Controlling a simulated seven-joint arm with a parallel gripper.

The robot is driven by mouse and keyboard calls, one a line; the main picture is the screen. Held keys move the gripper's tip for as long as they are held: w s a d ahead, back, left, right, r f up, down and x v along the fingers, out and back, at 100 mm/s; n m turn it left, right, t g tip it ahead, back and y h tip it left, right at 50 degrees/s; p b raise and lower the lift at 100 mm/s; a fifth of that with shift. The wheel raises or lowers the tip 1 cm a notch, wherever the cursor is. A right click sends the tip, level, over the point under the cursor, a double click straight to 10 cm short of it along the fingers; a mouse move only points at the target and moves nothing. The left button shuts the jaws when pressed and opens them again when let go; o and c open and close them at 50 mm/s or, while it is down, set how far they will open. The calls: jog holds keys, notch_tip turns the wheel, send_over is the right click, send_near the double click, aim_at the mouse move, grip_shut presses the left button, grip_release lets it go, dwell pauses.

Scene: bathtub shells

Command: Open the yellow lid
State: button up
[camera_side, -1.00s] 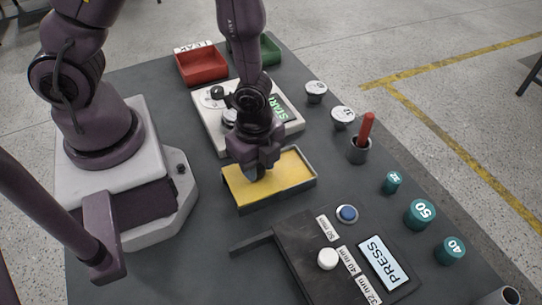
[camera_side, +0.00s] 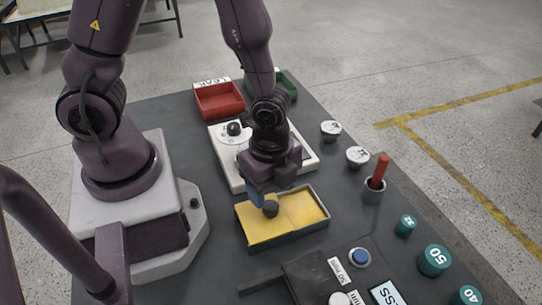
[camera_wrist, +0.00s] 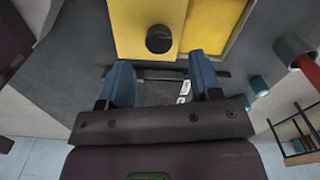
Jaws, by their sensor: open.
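The yellow lid (camera_side: 256,225) lies on the left part of a grey-rimmed shallow box (camera_side: 301,233) in the side view. A dark round knob (camera_side: 271,210) stands on it. In the wrist view the lid (camera_wrist: 130,15) is at the top, with its knob (camera_wrist: 159,39) in front of the jaws. To its right is a yellow area (camera_wrist: 210,25) that looks slightly lower.
A white START panel (camera_side: 222,155) stands behind the box, with red (camera_side: 220,101) and green (camera_side: 285,88) trays beyond. A cup with a red stick (camera_side: 375,190) is to the right. A dark PRESS device (camera_side: 310,275) is in front, beside a blue button (camera_side: 360,257).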

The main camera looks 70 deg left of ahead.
notch_tip(320, 180, up, 8)
jog(key=shift+r, duration=0.25)
dwell(0.4)
notch_tip(320, 180, up, 17)
jog(key=n+t, duration=0.6)
jog(key=n, duration=0.9)
send_over(271, 205)
jog(key=s+a, duration=0.4)
jog(key=a, duration=0.4)
jog(key=shift+w+f, duration=0.1)
jog(key=shift+f, duration=0.05)
